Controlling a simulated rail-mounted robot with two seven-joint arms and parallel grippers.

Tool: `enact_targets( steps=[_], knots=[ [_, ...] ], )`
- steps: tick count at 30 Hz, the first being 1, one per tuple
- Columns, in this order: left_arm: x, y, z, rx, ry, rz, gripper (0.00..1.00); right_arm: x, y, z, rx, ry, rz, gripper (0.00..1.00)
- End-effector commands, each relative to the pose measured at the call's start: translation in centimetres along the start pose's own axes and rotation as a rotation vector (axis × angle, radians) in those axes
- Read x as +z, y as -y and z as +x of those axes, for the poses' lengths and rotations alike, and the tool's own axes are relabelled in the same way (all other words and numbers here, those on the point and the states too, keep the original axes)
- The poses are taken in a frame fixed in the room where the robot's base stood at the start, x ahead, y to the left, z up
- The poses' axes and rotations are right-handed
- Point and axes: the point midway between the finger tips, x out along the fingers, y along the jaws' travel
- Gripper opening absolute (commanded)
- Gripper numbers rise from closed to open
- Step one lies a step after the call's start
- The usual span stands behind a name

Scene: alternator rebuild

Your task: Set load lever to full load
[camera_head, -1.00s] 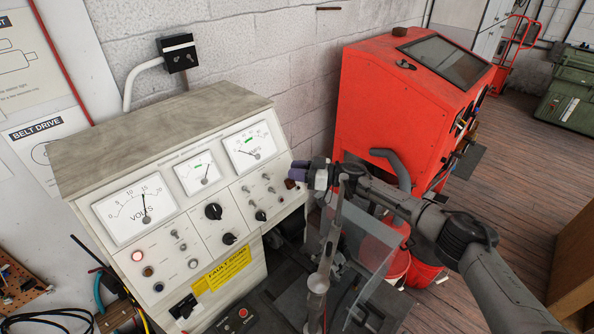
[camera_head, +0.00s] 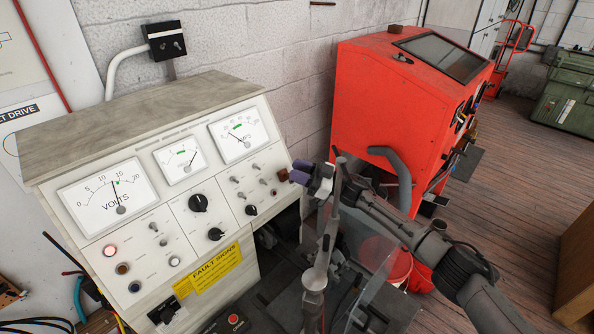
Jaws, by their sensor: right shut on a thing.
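The load lever's brown knob (camera_head: 283,175) appears at the right edge of the cream test bench's panel (camera_head: 185,205). My right gripper (camera_head: 303,172) comes in from the right, its purple-tipped fingers up against the knob. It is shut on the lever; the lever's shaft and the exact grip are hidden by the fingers. The ammeter (camera_head: 237,137) has its needle toward the left of its scale, and the voltmeter (camera_head: 105,195) reads just under 15. My left gripper is out of view.
A metal post (camera_head: 317,270) and a clear guard (camera_head: 380,285) stand in front of my right forearm. A red cabinet (camera_head: 385,110) stands behind, with a red bucket (camera_head: 398,268) below it. The floor at the right (camera_head: 510,170) is mostly clear.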

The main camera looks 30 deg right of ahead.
Motion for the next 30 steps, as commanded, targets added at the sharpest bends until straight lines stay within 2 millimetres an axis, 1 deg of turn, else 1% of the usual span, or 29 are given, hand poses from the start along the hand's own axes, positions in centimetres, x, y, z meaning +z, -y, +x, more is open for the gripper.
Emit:
enact_targets(
  steps=[1,7,27,28,30],
  knots=[
    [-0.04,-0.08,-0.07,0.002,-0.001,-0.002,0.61,0.54,0.32,-0.39,-0.004,0.007,0.009,0.0],
    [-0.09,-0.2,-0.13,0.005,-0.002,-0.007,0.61,1.04,0.6,-0.83,-0.005,0.01,0.011,0.0],
    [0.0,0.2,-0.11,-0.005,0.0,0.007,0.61,1.49,0.77,-1.04,-0.005,0.016,0.011,0.0],
    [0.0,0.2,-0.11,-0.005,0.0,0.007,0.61,1.5,0.78,-1.04,-0.005,0.016,0.012,0.32],
    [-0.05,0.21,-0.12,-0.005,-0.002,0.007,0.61,1.48,0.77,-1.02,-0.005,0.016,0.011,0.39]
  ],
)
